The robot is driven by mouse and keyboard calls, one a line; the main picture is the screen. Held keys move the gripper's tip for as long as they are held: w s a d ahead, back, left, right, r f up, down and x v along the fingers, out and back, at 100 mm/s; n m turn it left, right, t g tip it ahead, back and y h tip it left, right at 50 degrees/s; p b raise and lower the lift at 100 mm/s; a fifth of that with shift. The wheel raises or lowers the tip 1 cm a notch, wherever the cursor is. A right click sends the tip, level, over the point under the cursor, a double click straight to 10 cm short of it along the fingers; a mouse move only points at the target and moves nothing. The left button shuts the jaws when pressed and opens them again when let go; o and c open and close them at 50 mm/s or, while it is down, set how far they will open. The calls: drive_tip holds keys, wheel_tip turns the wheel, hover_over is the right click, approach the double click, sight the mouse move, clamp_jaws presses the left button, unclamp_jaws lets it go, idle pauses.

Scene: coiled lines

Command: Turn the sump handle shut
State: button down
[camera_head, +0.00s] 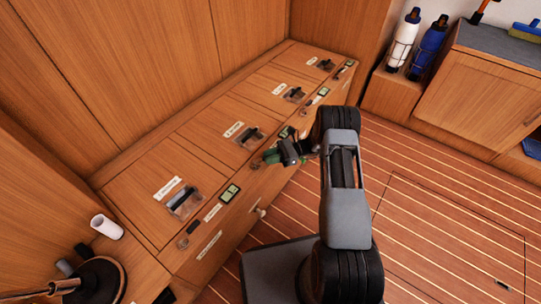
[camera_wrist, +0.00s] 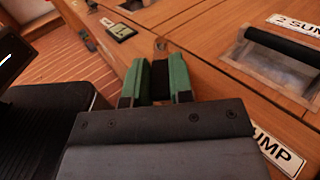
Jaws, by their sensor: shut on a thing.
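My gripper (camera_head: 269,157) is at the front edge of the row of wooden lockers, beside the second hatch from the near end. In the wrist view, its two green fingers (camera_wrist: 159,75) are shut on a black handle (camera_wrist: 160,85). A small metal end piece shows just beyond the fingertips. A white label (camera_wrist: 275,150) reading "SUMP" is partly hidden by my gripper. The handle's full length and angle are hidden by the fingers and wrist.
Hatches with recessed pulls (camera_head: 185,200) and small green displays (camera_head: 230,193) line the locker top. A label (camera_wrist: 293,24) starting "2 SUM" is by one pull. A white cup (camera_head: 106,227) stands at lower left. Bottles (camera_head: 403,42) stand at the back right. The striped floor (camera_head: 440,190) is open.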

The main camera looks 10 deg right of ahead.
drive_tip(key=shift+d, duration=0.1)
idle(0.3)
drive_tip(key=c, duration=1.2)
unclamp_jaws()
drive_tip(key=shift+o, duration=1)
drive_tip(key=w+d+p, duration=0.1)
drive_tip(key=d, duration=1.2)
drive_tip(key=shift+w+d+p, duration=0.2)
drive_tip(key=shift+d+p, duration=0.1)
drive_tip(key=shift+p, duration=0.05)
